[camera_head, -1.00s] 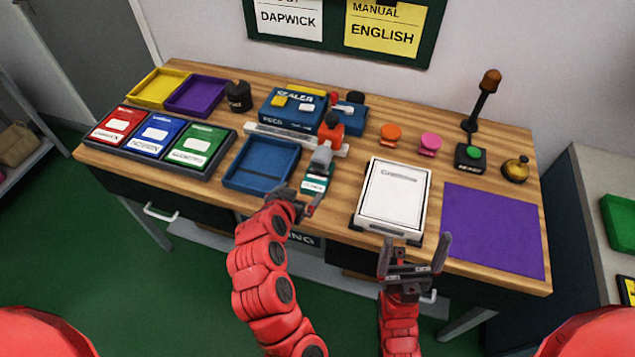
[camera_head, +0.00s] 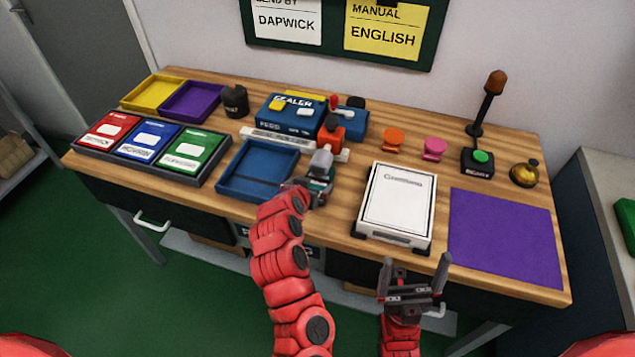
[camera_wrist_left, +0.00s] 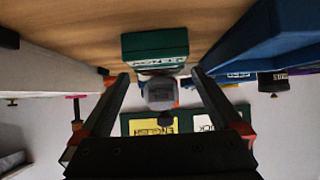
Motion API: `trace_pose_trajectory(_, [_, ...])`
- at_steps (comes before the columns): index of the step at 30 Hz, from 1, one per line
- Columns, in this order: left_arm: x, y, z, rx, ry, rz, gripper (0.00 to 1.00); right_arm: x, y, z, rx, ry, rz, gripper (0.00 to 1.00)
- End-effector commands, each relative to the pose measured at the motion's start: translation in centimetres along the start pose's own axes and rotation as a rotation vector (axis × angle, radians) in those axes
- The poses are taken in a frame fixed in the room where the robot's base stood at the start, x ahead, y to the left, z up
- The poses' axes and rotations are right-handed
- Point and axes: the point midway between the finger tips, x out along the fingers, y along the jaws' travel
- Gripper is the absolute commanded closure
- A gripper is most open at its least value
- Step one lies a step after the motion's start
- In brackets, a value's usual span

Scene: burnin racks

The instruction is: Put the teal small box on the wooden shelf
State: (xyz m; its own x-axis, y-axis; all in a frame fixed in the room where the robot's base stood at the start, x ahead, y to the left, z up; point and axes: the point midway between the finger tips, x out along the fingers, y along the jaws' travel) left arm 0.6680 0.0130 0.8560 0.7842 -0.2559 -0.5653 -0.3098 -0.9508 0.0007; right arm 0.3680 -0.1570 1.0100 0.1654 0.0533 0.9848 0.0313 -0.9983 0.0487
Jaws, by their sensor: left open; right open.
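The teal small box (camera_head: 326,187) lies on the workbench just right of the blue tray, partly hidden by my left gripper. It also shows in the left wrist view (camera_wrist_left: 155,44), with a white label on its near face. My left gripper (camera_head: 309,190) is open, low over the bench at the box. In the wrist view the box is beyond its two spread fingertips (camera_wrist_left: 160,78), and I cannot tell whether they touch it. My right gripper (camera_head: 416,264) is open and empty, in front of the bench edge below the white scale. I cannot make out a wooden shelf for certain.
An orange and grey tape tool (camera_head: 328,143) stands close behind the box. The blue tray (camera_head: 258,170) is left of it, the white scale (camera_head: 397,204) right. A purple mat (camera_head: 505,237) lies empty at the right. A shelf rack (camera_head: 30,175) stands far left.

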Motion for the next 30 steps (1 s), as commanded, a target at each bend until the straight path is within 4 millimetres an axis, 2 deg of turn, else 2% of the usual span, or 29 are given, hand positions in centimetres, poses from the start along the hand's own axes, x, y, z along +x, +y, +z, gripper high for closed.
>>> trace_pose_trajectory(5, [0.9, 0.0, -0.1, 0.0, -0.002, -0.001, 0.0, 0.3, 0.0, -0.1, 0.0, 0.0, 0.0, 0.0])
trace_pose_trajectory(15, [4.5, 0.2, -0.2, 0.001, -0.002, 0.0, 0.0, 0.9, 0.1, -0.1, 0.0, -0.001, 0.0, 0.0])
trace_pose_trajectory(27, [5.2, 0.2, -0.2, 0.0, 0.001, -0.001, 0.0, 1.0, 0.1, -0.1, 0.0, -0.001, 0.0, 0.0])
trace_pose_trajectory(30, [5.2, 0.2, -0.2, 0.0, 0.001, -0.001, 0.18, 1.0, 0.1, -0.2, 0.0, -0.001, 0.0, 0.0])
